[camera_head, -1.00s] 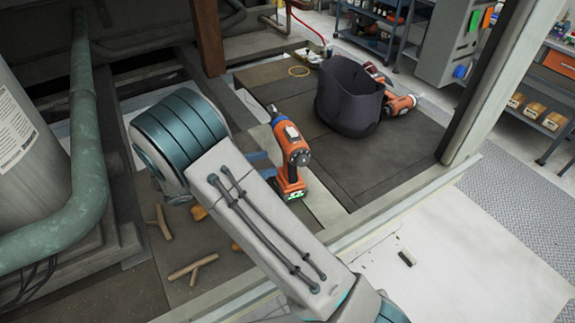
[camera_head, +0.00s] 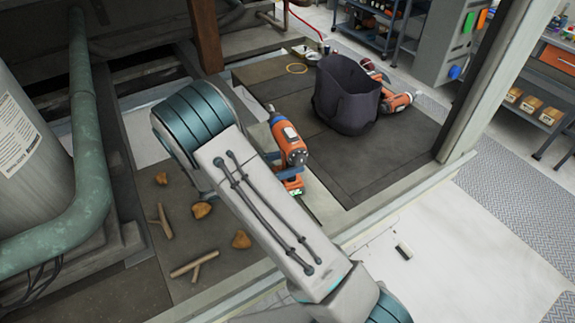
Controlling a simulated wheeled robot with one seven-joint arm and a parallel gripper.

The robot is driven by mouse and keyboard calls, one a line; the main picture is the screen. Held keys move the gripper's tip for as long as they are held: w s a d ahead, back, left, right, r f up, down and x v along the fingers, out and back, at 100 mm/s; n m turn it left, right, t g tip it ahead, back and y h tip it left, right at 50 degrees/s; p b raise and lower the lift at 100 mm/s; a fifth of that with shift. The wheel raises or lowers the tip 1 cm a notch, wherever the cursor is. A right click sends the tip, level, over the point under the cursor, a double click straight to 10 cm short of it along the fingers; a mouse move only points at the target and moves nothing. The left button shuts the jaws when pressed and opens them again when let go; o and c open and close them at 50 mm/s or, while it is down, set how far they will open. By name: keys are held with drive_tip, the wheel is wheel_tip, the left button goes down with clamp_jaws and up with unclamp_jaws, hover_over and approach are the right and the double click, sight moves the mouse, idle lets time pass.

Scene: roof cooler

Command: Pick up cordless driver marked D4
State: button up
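An orange and grey cordless driver (camera_head: 291,147) stands upright on its battery base near the middle of the view, its bit end pointing up and left. A green label shows low on its base, too small to read and partly covered. A second orange driver (camera_head: 396,102) lies behind the dark bag; no mark on it is legible. My gripper (camera_head: 281,165) is at the first driver's handle, with blue finger parts beside and across it. My arm hides most of the gripper, so I cannot tell whether it is closed on the handle.
A dark open bag (camera_head: 346,97) stands right of the driver. Brown sticks (camera_head: 194,265) and stone-like lumps (camera_head: 202,210) lie at lower left. A green pipe (camera_head: 88,150) and post (camera_head: 500,80) flank the area.

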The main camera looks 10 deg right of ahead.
clamp_jaws()
drive_tip(key=shift+r, duration=0.1)
drive_tip(key=shift+w+r, duration=0.1)
